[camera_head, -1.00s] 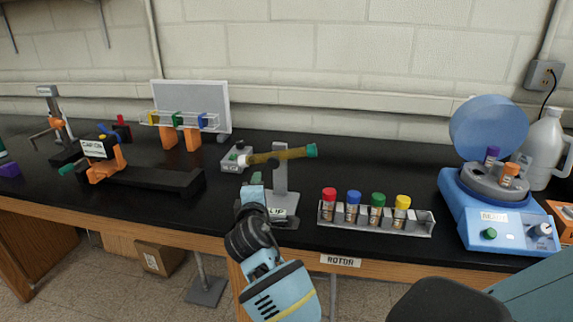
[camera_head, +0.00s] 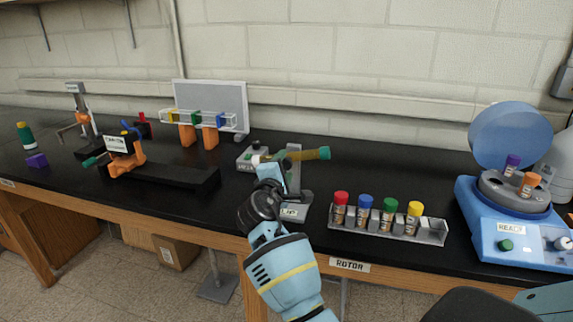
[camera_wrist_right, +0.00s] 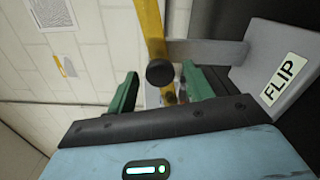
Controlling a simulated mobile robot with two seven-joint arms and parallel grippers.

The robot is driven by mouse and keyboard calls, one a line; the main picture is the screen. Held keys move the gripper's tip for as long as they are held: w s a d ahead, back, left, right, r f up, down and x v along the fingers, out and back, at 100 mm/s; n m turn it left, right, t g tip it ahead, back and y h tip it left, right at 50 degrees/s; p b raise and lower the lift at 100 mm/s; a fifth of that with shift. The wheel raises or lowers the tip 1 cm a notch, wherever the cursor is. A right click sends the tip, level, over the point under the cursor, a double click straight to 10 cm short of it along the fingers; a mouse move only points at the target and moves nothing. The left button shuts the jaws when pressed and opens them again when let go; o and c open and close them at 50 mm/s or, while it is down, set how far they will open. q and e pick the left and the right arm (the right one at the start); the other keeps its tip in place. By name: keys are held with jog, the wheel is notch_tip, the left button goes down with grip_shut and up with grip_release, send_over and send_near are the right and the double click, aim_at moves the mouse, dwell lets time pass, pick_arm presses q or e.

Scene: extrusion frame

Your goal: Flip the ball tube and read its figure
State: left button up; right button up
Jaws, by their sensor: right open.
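The ball tube (camera_head: 310,154) is amber with a green right end. It lies nearly level across a grey stand (camera_head: 294,178) with a label on its base. My right gripper (camera_head: 270,170) is by the tube's left part in the head view. In the wrist view its green fingers (camera_wrist_right: 160,84) are open, one on each side of the black end, apart from it. No figure on the tube is legible. My left gripper is out of view.
A rack (camera_head: 388,226) of several capped vials stands right of the stand, and a blue centrifuge (camera_head: 510,226) with its lid up is farther right. A small grey box (camera_head: 248,163) sits behind the tube's left end. An orange-and-black rig (camera_head: 170,174) is at left.

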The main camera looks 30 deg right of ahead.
jog(key=shift+x, duration=1.1)
grip_shut()
